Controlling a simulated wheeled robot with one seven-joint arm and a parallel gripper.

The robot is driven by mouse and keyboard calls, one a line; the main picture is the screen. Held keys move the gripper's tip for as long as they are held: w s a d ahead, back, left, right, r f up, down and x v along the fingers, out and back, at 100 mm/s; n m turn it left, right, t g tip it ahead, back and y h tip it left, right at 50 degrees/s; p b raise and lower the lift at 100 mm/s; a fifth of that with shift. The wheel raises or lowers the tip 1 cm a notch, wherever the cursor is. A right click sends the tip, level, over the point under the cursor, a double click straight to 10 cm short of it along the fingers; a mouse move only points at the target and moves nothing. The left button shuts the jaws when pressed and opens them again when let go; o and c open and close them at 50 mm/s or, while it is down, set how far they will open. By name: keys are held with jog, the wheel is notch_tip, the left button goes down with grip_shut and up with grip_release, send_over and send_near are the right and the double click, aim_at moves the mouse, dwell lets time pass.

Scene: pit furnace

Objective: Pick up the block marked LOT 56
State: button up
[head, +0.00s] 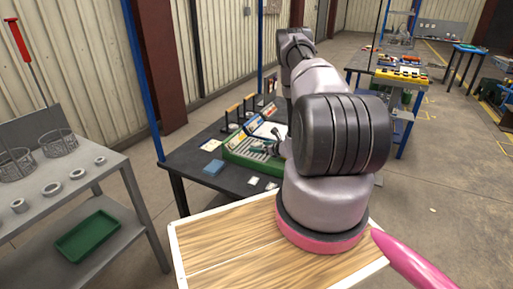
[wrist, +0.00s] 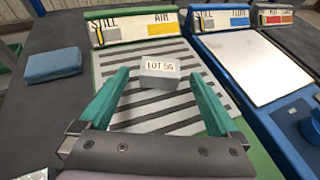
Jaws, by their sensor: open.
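The grey block marked LOT 56 (wrist: 160,73) lies on the striped, slatted bed of a green-framed station labelled STILL AIR (wrist: 134,28). My gripper (wrist: 158,82) is open, its two teal fingers pointing towards the block. In the wrist view the block shows between the fingertips, with a gap on each side. I cannot tell how far above the bed the fingertips are. In the head view the green station (head: 236,155) is partly behind my arm, and I cannot make out the block there.
A blue block (wrist: 53,65) lies left of the station on the dark table (head: 188,172). A blue-framed station with a pale plate (wrist: 258,66) stands to the right. A grey rack (head: 95,165) with rings and baskets is at the left of the head view.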

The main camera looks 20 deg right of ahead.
jog(key=shift+w+f, duration=0.1)
jog(key=shift+w, duration=0.2)
grip_shut()
